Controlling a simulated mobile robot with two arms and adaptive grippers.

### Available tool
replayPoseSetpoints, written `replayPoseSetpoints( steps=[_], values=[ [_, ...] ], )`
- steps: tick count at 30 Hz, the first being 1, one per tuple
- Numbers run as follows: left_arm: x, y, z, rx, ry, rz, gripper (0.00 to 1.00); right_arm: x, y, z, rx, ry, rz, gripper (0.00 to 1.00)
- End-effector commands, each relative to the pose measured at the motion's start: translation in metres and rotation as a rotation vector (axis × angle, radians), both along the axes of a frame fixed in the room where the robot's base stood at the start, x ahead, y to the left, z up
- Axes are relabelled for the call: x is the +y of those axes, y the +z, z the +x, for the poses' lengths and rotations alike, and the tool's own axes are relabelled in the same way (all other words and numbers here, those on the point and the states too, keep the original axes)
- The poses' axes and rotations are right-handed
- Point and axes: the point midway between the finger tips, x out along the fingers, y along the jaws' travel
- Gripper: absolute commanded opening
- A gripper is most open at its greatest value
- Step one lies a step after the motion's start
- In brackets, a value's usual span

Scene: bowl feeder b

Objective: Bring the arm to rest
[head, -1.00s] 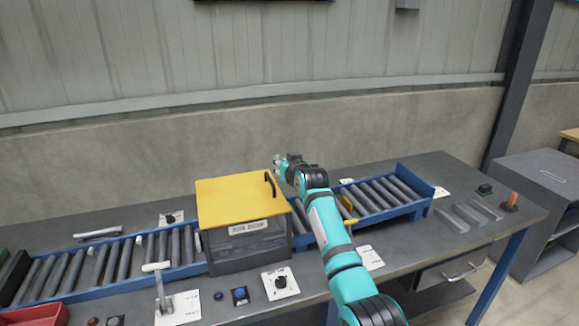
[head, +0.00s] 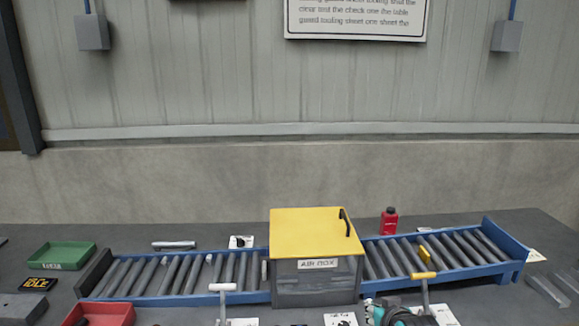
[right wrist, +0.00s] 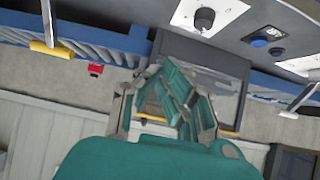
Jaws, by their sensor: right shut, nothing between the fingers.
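My right gripper (right wrist: 165,75) is shut and empty in the right wrist view, its grey and teal fingers closed together. In the head view only a small part of my right arm and gripper (head: 372,312) shows at the bottom edge, in front of the yellow-lidded box (head: 316,235) and left of the yellow-handled lever (head: 424,285). It looks apart from the box, though the cut-off view hides much of it. My left gripper is in neither view.
A blue roller conveyor (head: 512,267) runs along the grey table on both sides of the box. A red bottle (head: 389,222) stands behind it. A white-handled lever (head: 222,290), a green tray (head: 62,256) and a red bin (head: 100,314) are to the left.

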Motion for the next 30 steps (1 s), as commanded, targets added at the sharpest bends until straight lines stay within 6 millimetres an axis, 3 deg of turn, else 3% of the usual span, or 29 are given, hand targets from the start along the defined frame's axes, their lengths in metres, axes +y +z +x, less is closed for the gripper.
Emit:
replayPoseSetpoints(
  steps=[1,3,6,12,18,26,30],
  values=[
    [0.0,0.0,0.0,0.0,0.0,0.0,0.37,0.001,-0.025,-0.035,0.064,0.009,-0.015,0.0],
    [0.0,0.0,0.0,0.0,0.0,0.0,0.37,0.003,-0.052,-0.082,0.151,0.022,-0.034,0.0],
    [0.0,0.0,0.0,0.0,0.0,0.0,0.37,0.006,-0.079,-0.144,0.26,0.039,-0.055,0.0],
    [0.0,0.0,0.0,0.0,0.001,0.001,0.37,0.01,-0.1,-0.231,0.409,0.066,-0.077,0.0],
    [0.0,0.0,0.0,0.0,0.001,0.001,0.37,0.013,-0.105,-0.292,0.514,0.085,-0.088,0.0],
    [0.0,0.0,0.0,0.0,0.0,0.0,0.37,0.015,-0.102,-0.355,0.622,0.106,-0.097,0.0],
    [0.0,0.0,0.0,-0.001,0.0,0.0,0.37,0.016,-0.129,-0.348,0.636,0.108,-0.098,0.0]
  ],
)
